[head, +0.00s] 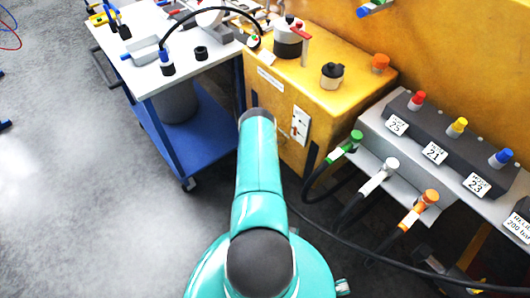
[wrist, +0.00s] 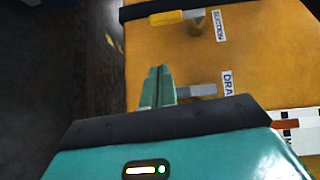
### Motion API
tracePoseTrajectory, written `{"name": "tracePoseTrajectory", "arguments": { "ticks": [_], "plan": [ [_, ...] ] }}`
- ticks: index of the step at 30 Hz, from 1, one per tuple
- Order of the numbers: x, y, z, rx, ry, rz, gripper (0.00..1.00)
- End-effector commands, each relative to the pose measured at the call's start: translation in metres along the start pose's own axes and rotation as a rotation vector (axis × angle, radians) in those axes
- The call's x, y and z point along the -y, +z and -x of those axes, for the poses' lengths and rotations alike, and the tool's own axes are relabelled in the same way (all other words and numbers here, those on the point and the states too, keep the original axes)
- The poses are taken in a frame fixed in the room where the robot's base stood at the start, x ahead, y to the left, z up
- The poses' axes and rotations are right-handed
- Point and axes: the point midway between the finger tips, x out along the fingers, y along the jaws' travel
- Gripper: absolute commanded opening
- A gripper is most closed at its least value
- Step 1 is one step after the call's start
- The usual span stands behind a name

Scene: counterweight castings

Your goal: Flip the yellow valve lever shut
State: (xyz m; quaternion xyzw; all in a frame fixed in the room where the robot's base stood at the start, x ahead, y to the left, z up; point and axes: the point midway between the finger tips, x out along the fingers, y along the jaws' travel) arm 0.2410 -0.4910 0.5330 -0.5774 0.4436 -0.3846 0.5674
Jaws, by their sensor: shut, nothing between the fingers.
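The yellow valve lever (wrist: 168,17) shows at the top of the wrist view. It points left from a brass-coloured valve body (wrist: 197,22) on an orange-yellow face, beside a label reading SUCTION (wrist: 219,25). Below it, a grey lever (wrist: 194,90) sits beside a label beginning DRA (wrist: 227,83). My gripper (wrist: 158,72) is shut and empty. In the wrist view its fingertips lie below the yellow lever, apart from it, and left of the grey lever. In the head view my gripper and the yellow lever are hidden.
The yellow cabinet (head: 325,60) stands ahead of my arm. A blue-and-white cart (head: 205,130) is to its left. At right, a dark manifold (head: 437,128) has coloured knobs and hose connectors, with hoses hanging below. Open grey floor (head: 80,190) lies to the left.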

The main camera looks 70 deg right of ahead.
Motion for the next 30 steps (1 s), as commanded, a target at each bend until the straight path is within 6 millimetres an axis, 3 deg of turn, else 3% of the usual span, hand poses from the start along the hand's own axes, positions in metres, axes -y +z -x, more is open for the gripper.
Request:
{"name": "tracePoseTrajectory", "arguments": {
  "ticks": [3, 9, 30],
  "plan": [
    [-0.002, 0.0, 0.02, 0.001, 0.004, 0.0, 0.0],
    [-0.002, -0.001, 0.035, 0.001, 0.0, 0.0, 0.0],
    [0.003, 0.002, 0.032, 0.009, 0.003, 0.007, 0.0]
  ]
}}
